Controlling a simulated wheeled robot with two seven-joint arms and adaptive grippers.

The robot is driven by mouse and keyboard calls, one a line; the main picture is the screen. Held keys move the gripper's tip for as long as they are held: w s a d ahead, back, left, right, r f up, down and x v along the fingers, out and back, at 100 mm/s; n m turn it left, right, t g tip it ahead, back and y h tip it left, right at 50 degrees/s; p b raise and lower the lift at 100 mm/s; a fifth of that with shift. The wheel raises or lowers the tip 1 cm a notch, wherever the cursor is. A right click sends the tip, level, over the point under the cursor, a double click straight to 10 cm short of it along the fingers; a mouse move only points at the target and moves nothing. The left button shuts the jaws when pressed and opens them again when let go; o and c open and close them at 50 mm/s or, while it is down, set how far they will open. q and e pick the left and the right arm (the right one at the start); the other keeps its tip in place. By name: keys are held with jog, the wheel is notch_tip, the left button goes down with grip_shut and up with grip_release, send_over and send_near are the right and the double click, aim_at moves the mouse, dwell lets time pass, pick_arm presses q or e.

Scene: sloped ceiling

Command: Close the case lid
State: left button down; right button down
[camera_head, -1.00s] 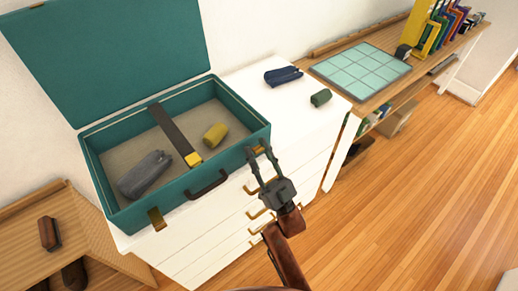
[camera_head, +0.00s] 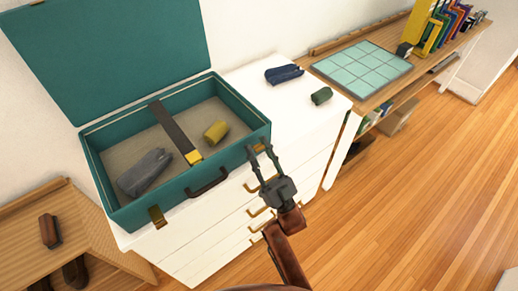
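The teal case (camera_head: 233,168) stands on a white chest of drawers with its lid (camera_head: 108,55) raised upright at the back. Inside lie a grey rolled item (camera_head: 144,172), a yellow roll (camera_head: 215,132) and a dark strap with a yellow end (camera_head: 172,130). A dark handle (camera_head: 207,183) and brass latches (camera_head: 157,217) are on the case front. My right gripper (camera_head: 259,150) is open, its fingertips by the front right corner of the case near a latch. I cannot tell if they touch it. My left gripper is out of view.
The white drawer top (camera_head: 322,120) holds a navy roll (camera_head: 284,74) and a green roll (camera_head: 321,96) right of the case. A wooden desk with a tiled mat (camera_head: 362,66) and binders stands further right. A wooden shoe bench (camera_head: 90,240) is at lower left.

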jog(key=c, duration=1.7)
grip_release()
jog(key=shift+w+a+f, duration=0.2)
jog(key=shift+w+f, duration=0.15)
jog(key=shift+f, duration=0.2)
jog(key=shift+o, duration=1.2)
jog(key=shift+s+r, duration=0.1)
jog(key=shift+r, duration=0.15)
jog(key=shift+d+f, duration=0.1)
jog(key=v, duration=1.2)
